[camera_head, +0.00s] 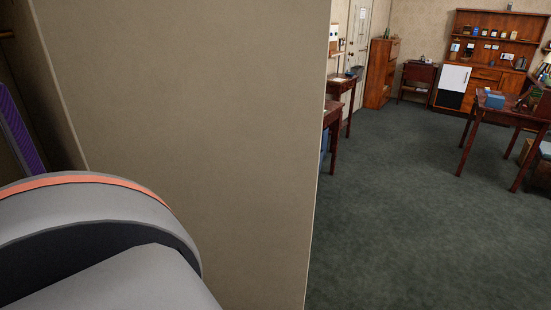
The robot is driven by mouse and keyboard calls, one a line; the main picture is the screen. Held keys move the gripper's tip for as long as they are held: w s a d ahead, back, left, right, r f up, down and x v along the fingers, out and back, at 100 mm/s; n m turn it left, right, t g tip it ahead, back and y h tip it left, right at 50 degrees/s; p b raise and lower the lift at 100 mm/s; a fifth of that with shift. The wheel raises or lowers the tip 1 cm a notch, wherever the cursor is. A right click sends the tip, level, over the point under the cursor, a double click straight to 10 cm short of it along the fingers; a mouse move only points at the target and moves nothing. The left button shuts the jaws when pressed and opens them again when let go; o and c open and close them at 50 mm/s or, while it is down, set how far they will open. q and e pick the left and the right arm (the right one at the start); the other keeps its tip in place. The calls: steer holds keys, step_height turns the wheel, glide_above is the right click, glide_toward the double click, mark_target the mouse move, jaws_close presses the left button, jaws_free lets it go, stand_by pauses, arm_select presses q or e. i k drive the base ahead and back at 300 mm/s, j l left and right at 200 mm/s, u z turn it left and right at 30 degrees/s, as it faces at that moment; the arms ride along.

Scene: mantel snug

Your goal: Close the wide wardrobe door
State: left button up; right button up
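A large flat beige panel (210,120) stands upright close in front of me and fills the middle of the head view. It may be the wide wardrobe door, but I cannot tell for sure, as no handle or hinge shows. Its right edge borders the open room, and a narrower beige face adjoins its left edge. A grey rounded link of my arm with an orange band covers the lower left and hides part of the panel. I cannot tell whether it touches the panel. Neither gripper is in view.
A purple item (20,135) shows in a dark space at the far left. Right of the panel lies open green carpet (410,220). Beyond are a dark red table (494,112), a wooden hutch (490,45), a tall cabinet (380,73) and small tables along the wall.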

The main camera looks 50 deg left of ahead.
mark_target(215, 108)
steer(key=i+l+z, duration=0.5)
steer(key=i+z, duration=0.25)
steer(key=i, duration=0.2)
steer(key=i+u, duration=0.2)
steer(key=u, duration=0.25)
steer(key=i+u, duration=0.25)
steer(key=u, duration=0.25)
steer(key=i+l+u, duration=0.15)
steer(key=u, duration=0.3)
steer(key=i+u, duration=0.1)
steer(key=u, duration=0.3)
steer(key=i+u, duration=0.1)
steer(key=u, duration=0.25)
steer(key=i+l+u, duration=0.1)
steer(key=u, duration=0.3)
steer(key=i+l+u, duration=0.1)
steer(key=u, duration=0.25)
steer(key=i+u, duration=0.15)
steer(key=u, duration=0.35)
steer(key=i+l+u, duration=0.1)
steer(key=u, duration=0.35)
steer(key=i+l+u, duration=0.1)
steer(key=l+u, duration=0.15)
steer(key=u, duration=0.25)
steer(key=i+l+u, duration=0.2)
steer(key=u, duration=0.25)
steer(key=i+l+u, duration=0.1)
steer(key=l+u, duration=0.3)
steer(key=k+l+u, duration=0.2)
